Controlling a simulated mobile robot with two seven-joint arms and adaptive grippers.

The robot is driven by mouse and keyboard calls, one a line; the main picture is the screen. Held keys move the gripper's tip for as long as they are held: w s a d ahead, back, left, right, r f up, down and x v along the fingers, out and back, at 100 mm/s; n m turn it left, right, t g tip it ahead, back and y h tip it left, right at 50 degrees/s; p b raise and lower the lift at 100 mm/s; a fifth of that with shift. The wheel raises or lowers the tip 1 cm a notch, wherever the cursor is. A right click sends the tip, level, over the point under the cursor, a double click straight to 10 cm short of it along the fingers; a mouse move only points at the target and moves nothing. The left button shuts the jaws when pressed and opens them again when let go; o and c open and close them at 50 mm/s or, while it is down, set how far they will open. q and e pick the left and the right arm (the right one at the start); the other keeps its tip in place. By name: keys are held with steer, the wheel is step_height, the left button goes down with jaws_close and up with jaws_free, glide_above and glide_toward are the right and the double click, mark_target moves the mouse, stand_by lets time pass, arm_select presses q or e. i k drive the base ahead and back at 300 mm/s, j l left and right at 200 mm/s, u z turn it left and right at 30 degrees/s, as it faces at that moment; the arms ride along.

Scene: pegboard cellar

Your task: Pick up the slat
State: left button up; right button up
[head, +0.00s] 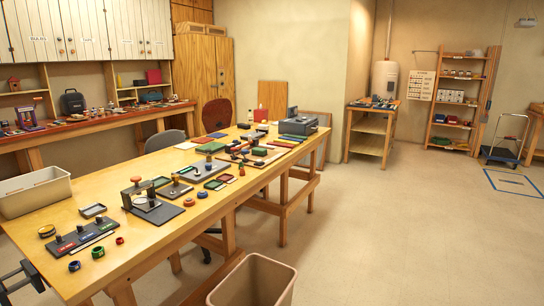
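A small thin dark strip (511,182) lies flat on the floor at the far right, inside a blue taped outline. It may be the slat, but it is too small to tell. No other piece is clearly a slat. A dark mechanical part at the lower left edge, beside the table's near end, looks like my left gripper (22,278). It is cut off by the frame, far from the strip, and its finger opening is unclear. My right gripper is out of view.
A long wooden table (235,200) with stamps, ink pads and tools fills the left and middle. A beige bin (253,282) stands at its front. A cart (500,152) and shelf rack (462,100) stand behind the taped outline. The floor right of the table is clear.

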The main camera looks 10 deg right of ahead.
mark_target(298, 141)
steer(key=i+l+z, duration=0.45)
steer(key=i+z, duration=0.6)
steer(key=i, duration=1.05)
steer(key=i+l, duration=0.1)
steer(key=i, duration=1.35)
steer(key=i+u, duration=0.3)
steer(key=i+l+u, duration=0.3)
steer(key=i, duration=0.15)
steer(key=i+l+u, duration=0.1)
steer(key=i+u, duration=0.2)
steer(key=i+l+u, duration=0.25)
steer(key=u, duration=0.2)
steer(key=i+l+u, duration=0.25)
steer(key=l+u, duration=0.15)
steer(key=i+l+u, duration=0.2)
steer(key=l+u, duration=0.25)
steer(key=i+l+u, duration=0.1)
steer(key=l+u, duration=0.3)
